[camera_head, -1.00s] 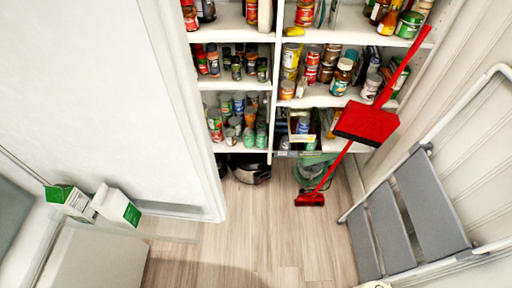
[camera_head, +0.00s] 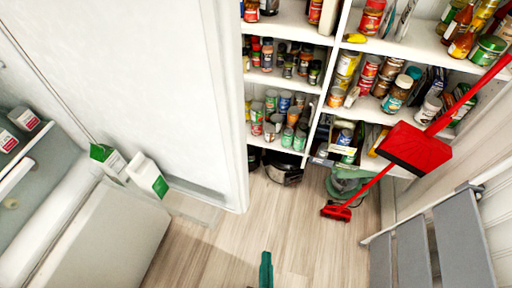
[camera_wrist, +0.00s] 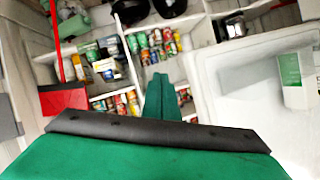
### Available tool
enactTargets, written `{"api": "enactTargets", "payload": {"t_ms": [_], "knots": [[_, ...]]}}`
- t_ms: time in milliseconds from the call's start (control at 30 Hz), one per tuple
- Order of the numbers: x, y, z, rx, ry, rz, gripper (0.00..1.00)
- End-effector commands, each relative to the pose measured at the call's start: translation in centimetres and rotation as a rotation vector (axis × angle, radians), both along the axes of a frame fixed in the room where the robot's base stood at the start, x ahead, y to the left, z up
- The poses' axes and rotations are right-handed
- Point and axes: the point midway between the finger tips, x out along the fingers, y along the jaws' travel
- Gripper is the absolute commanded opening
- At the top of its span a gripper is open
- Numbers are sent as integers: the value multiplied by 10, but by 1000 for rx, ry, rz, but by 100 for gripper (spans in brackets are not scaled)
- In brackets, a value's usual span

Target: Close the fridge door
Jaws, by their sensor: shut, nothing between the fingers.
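The fridge door is the large white panel (camera_head: 150,75) at the left of the head view, standing open. Its edge runs down to a lower corner above the wooden floor. Two white and green cartons (camera_head: 147,175) stand by its clear door bin (camera_head: 195,208). In the wrist view the door (camera_wrist: 240,75) is at the right, with a carton (camera_wrist: 290,80). My gripper (camera_head: 265,258) shows as a green tip at the bottom of the head view, right of the door and apart from it in the picture. In the wrist view its green fingers (camera_wrist: 161,85) are together and empty.
The fridge interior (camera_head: 40,175) is at the far left. Shelves (camera_head: 290,80) of cans and jars stand behind. A red broom and dustpan (camera_head: 415,150) and a grey stepladder (camera_head: 440,240) are at the right. The wooden floor (camera_head: 300,225) between is clear.

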Motion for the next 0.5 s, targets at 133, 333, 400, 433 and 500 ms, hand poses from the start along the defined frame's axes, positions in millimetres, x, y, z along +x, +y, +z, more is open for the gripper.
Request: {"api": "enactTargets", "payload": {"t_ms": [133,333,400,433,500], "knots": [[49,-12,-12,218,7,-51,0],[112,-22,-8,508,8,-54,0],[134,-25,1,606,4,-38,0],[142,-26,6,647,1,-29,0],[162,-29,19,737,-2,0,0]]}}
